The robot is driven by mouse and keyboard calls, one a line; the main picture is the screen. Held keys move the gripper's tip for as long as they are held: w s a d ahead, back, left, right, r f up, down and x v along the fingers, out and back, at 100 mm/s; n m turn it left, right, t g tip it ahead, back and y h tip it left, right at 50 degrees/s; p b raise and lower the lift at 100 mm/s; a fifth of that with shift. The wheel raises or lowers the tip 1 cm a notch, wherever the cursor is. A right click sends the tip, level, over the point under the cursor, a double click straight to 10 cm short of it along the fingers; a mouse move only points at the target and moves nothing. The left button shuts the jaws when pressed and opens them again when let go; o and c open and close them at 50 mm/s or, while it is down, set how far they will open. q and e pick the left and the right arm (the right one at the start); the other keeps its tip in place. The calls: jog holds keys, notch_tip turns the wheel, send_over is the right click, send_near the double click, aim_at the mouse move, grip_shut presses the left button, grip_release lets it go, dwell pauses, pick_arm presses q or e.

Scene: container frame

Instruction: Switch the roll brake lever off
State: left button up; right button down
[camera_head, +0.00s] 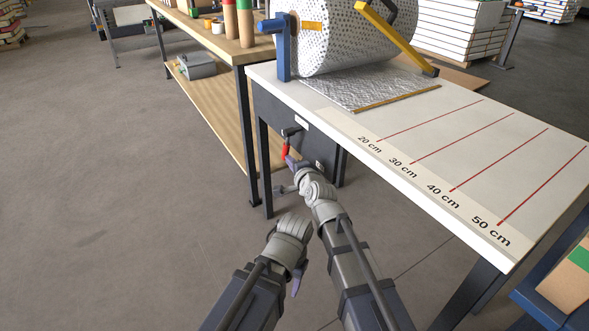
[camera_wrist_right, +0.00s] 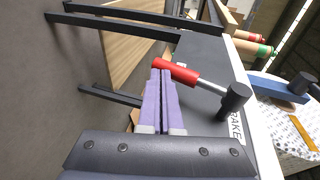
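The roll brake lever has a red handle (camera_head: 285,151) on a metal rod with a dark pivot. It sits on the dark side panel under the white table. In the right wrist view the handle (camera_wrist_right: 175,71) slants from upper left down to the pivot (camera_wrist_right: 235,98) at right. My right gripper (camera_head: 291,162) is at the handle's lower end. Its purple fingers (camera_wrist_right: 160,73) are together, with the tips against or just short of the handle; I cannot tell whether they touch. My left gripper (camera_head: 298,280) hangs low, mostly hidden by its wrist, with one purple finger showing.
The white table (camera_head: 400,150) with red length marks stands at right, carrying a bubble-wrap roll (camera_head: 345,35). A wooden workbench (camera_head: 225,48) with a lower shelf stands behind. A label reading BRAKE (camera_wrist_right: 236,133) is beside the pivot. The floor at left is clear.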

jog(key=shift+w+a, duration=0.85)
jog(key=shift+w, duration=0.4)
jog(key=shift+f, duration=0.1)
jog(key=s+d+f+b, duration=0.4)
jog(key=s+f+b, duration=0.3)
jog(key=s, duration=0.4)
jog(key=shift+s+d, duration=0.25)
jog(key=shift+d, duration=0.15)
